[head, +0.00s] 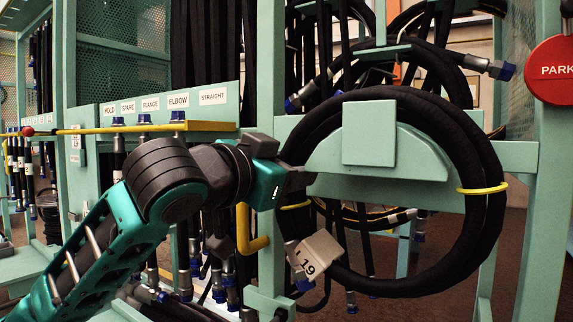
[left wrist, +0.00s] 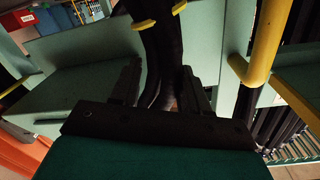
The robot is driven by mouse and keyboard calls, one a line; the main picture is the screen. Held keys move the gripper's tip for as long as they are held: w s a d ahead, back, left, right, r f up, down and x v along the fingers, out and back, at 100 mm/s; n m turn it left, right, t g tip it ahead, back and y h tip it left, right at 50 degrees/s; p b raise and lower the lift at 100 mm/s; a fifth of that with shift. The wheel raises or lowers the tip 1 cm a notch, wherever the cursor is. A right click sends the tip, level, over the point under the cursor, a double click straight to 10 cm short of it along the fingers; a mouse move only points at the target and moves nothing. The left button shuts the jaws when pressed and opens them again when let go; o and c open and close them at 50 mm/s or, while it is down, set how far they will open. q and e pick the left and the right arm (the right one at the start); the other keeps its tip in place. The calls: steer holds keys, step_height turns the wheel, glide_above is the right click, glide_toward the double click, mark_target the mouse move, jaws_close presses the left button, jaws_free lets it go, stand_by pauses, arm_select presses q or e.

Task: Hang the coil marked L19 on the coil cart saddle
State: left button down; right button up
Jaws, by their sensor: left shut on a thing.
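The black hose coil (head: 487,215) bears a grey tag (head: 318,255) reading "19", its first letter partly unclear. Yellow ties (head: 482,189) bind it. It loops around the green half-round saddle (head: 420,155), its top passing over the saddle behind the square front plate (head: 368,133). Its lower part hangs below. My left gripper (head: 297,180) is shut on the coil's left side, near a yellow tie. In the left wrist view the fingers (left wrist: 160,85) flank the hose strands (left wrist: 160,45). Whether the coil's full weight rests on the saddle cannot be told. My right gripper is not in view.
More hose coils (head: 440,65) hang behind the saddle. A yellow hook-shaped bar (head: 253,235) stands close below my left gripper. A labelled rack (head: 185,98) with hanging hoses is at the left. A red "PARK" disc (head: 552,70) is at the upper right.

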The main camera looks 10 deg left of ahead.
arm_select(q)
steer(key=shift+s+d+r, duration=0.1)
steer(key=shift+s+d, duration=0.1)
steer(key=shift+d, duration=0.2)
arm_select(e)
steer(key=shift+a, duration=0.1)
